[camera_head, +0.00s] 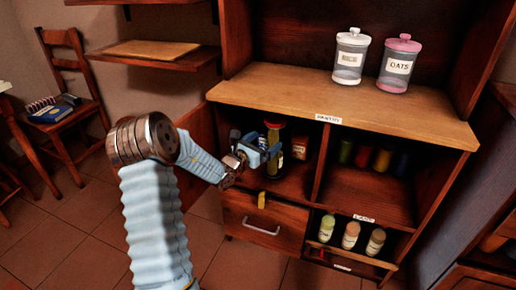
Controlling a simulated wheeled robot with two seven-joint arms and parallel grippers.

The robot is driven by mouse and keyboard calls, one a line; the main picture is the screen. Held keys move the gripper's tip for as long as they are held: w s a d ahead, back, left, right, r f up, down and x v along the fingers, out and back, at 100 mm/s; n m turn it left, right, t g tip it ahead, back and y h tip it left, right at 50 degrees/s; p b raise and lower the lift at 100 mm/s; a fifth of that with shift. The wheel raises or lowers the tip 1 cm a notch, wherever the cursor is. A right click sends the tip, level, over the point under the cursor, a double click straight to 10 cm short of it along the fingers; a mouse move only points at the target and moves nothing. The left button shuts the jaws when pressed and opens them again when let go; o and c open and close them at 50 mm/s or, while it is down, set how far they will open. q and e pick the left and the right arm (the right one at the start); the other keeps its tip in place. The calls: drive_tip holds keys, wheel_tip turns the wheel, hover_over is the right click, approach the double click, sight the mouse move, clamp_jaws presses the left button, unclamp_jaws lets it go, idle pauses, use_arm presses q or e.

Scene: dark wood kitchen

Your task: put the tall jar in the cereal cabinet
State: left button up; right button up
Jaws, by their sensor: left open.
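My left gripper (268,152) is open at the front of the upper left compartment (299,178) of the wooden cabinet. A tall jar (273,133) with a dark yellowish top stands right behind its fingers, partly hidden by them; I cannot tell whether they touch it. Two clear jars stand on the cabinet top: one with a white lid (351,56) and one with a pink lid labelled OATS (398,66). The label on the cabinet's front edge (328,118) seems to read PANTRY. No label clearly reads cereal. My right gripper is out of view.
A brown container (300,147) stands right of the tall jar. Dim cans (363,156) fill the right compartment's back. Small jars (351,235) stand on the lower shelf. An open door is on the left.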

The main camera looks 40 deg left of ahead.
use_arm(q)
drive_tip(key=s+d+f+m+g+h, duration=0.4)
drive_tip(key=s+d+f+m+g, duration=0.15)
drive_tip(key=d+f, duration=0.4)
drive_tip(key=s+d+f+m+g+h, duration=0.3)
drive_tip(key=s+d+f+m+g, duration=0.2)
drive_tip(key=s+d+f, duration=0.45)
drive_tip(key=s+d+f+m+g+y, duration=0.2)
drive_tip(key=s+d+f+m, duration=0.4)
drive_tip(key=m, duration=0.5)
drive_tip(key=s+d+f+m+g+y, duration=0.2)
drive_tip(key=s+d+f+m+g, duration=0.3)
drive_tip(key=s+m, duration=0.5)
wheel_tip(320, 180, down, 2)
drive_tip(key=shift+s+d+m, duration=0.3)
drive_tip(key=shift+d+m, duration=0.75)
drive_tip(key=shift+d, duration=0.1)
